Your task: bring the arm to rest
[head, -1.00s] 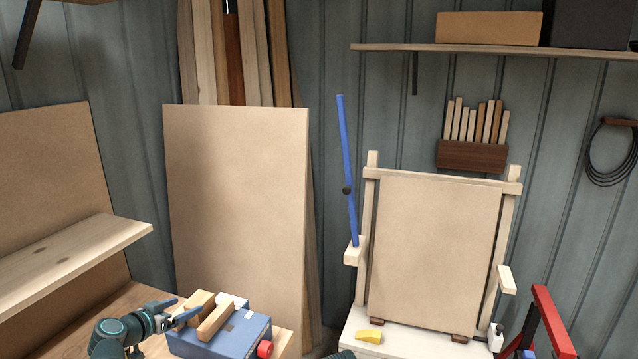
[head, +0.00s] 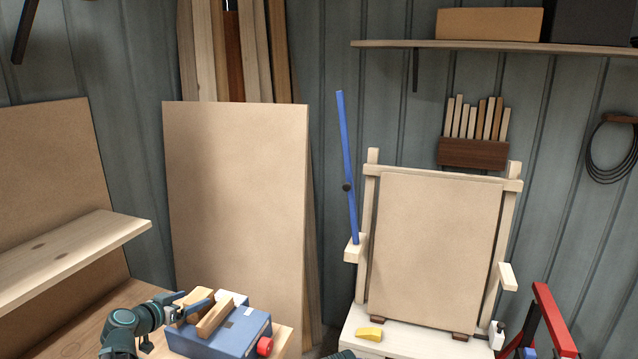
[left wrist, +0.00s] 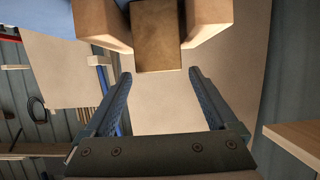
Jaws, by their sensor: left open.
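My left gripper (head: 195,302) is at the lower left of the head view, close to the wooden blocks on a blue vise-like box (head: 228,335). In the left wrist view the two blue fingers of the left gripper (left wrist: 160,75) stand wide apart with nothing between their tips. Past the tips are two pale wooden blocks (left wrist: 102,22) with a browner face (left wrist: 156,35) between them. I cannot tell whether a finger touches the blocks.
A red knob (head: 265,346) sticks out of the blue box. A wooden shelf (head: 75,258) is at left. A large board (head: 235,190) leans behind. A pale wooden stand with a panel (head: 435,250), a blue bar (head: 346,160) and a yellow block (head: 369,333) are at right.

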